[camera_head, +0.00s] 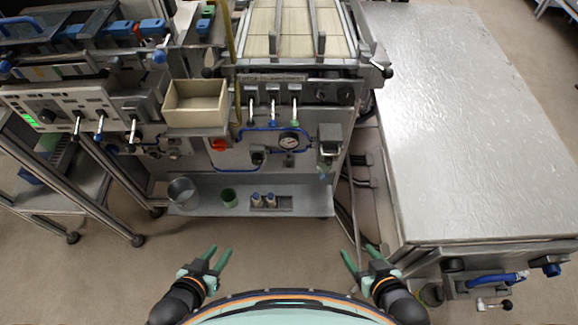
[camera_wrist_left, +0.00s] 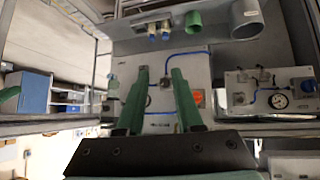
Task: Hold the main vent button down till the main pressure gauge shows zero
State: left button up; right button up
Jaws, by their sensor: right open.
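A round white-faced gauge (camera_head: 289,141) sits on the grey front panel of the middle machine; its needle is too small to read. A small dark box with a knob or button (camera_head: 258,155) is mounted left of it, on the blue tubing. A red part (camera_head: 219,145) is farther left and shows in the left wrist view (camera_wrist_left: 197,97). No readable label tells me which is the main vent button. My left gripper (camera_head: 215,256) is open and empty, in front of the panel and apart from it. My right gripper (camera_head: 360,254) is open and empty, farther right.
A beige bin (camera_head: 195,103) protrudes above. A large metal-topped cabinet (camera_head: 480,120) stands right. A second gauge (camera_wrist_left: 279,101) shows in the left wrist view.

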pick_arm(q)
grip_shut()
jog(key=shift+s, duration=0.1)
dwell(1.0)
